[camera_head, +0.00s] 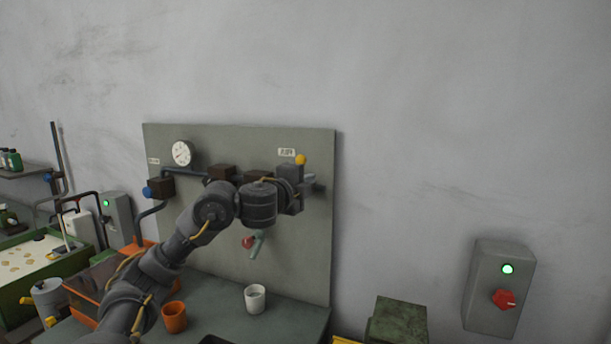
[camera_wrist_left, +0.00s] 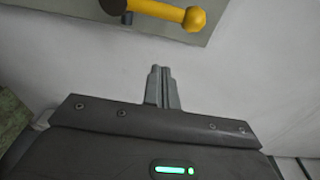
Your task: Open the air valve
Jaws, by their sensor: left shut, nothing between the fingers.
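The air valve's yellow handle (camera_head: 301,159) shows its rounded end near the upper right of the grey-green panel (camera_head: 230,143). In the left wrist view the handle (camera_wrist_left: 160,9) is a yellow lever with a knob end at the right and a dark pivot at the left. My left gripper (camera_head: 313,181) is in front of the panel, just below the yellow end in the head view. In the left wrist view its fingers (camera_wrist_left: 161,70) are shut together and empty, apart from the handle. My arm and wrist hide much of the valve body and pipe.
The panel carries a round gauge (camera_head: 182,153), a blue knob (camera_head: 148,192) and a red-handled tap (camera_head: 249,242). A white cup (camera_head: 255,298) and an orange cup (camera_head: 174,317) stand on the bench below. A switch box (camera_head: 486,308) is on the wall at right.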

